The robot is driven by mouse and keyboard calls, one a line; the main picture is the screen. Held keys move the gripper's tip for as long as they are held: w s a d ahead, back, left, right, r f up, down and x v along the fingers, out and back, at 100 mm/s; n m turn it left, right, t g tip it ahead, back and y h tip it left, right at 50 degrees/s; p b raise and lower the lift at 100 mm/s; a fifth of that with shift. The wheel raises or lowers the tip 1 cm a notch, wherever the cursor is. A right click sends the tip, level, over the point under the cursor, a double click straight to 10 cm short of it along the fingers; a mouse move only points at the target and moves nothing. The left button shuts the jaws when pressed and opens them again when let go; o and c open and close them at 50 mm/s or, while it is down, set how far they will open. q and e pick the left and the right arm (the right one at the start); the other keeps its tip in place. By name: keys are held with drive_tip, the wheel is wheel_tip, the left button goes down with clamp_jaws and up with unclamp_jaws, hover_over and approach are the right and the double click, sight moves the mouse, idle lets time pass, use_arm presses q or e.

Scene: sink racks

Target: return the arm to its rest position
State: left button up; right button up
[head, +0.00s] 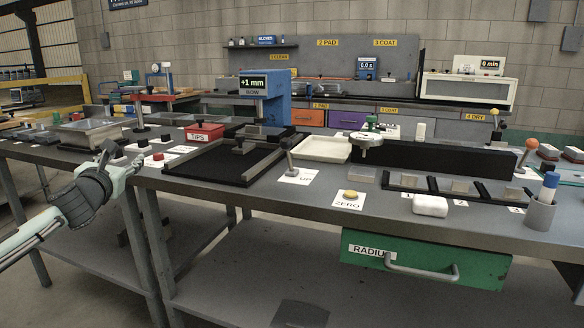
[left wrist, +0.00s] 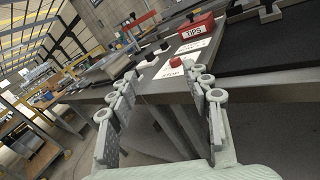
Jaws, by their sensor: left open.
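My left gripper (head: 122,160) reaches in from the left edge of the head view, in front of the bench's front edge. In that view the bench edge and a red button (left wrist: 175,62) on a white label lie beyond the fingertips. My right gripper does not show in either view.
The grey workbench (head: 270,205) carries a red TIPS box (head: 205,133), a black tray (head: 215,168), a yellow ZERO button (head: 350,195) and a blue BOW device (head: 265,95). A green RADIUS drawer (head: 380,251) hangs under it.

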use_arm(q)
drive_tip(key=s+a+f+n+g+y, duration=0.1)
drive_tip(key=s+a+f+n+g, duration=0.15)
drive_tip(key=s+f+n, duration=0.45)
drive_tip(key=s+a+f+n+g+y, duration=0.1)
drive_tip(key=s+a+f+n+g, duration=0.2)
drive_tip(key=f, duration=0.8)
drive_tip(key=s+a+f+n+g+y, duration=0.1)
drive_tip(key=s+a+f+n, duration=0.1)
drive_tip(key=s+f+n, duration=0.5)
drive_tip(key=s+a+f+n+g+y, duration=0.1)
drive_tip(key=s+a+f+n+g, duration=0.2)
drive_tip(key=s+f+n, duration=0.55)
drive_tip(key=s+a+f+n+g, duration=0.35)
drive_tip(key=s+f, duration=0.25)
drive_tip(key=s, duration=0.6)
drive_tip(key=s+d+f+n+h, duration=0.2)
drive_tip(key=d+f, duration=0.2)
drive_tip(key=d, duration=0.5)
drive_tip(key=s+d+f+n+g+h, duration=0.1)
drive_tip(key=s+d+f+n+h, duration=0.1)
drive_tip(key=d+f, duration=0.3)
drive_tip(key=s+d+f+n+h, duration=0.1)
drive_tip(key=s+d+f+n, duration=0.1)
drive_tip(key=d, duration=1.1)
wheel_tip(320, 180, down, 3)
drive_tip(key=shift+s+r+g+h, duration=0.2)
drive_tip(key=shift+s+g+h, duration=0.2)
drive_tip(key=shift+s, duration=0.45)
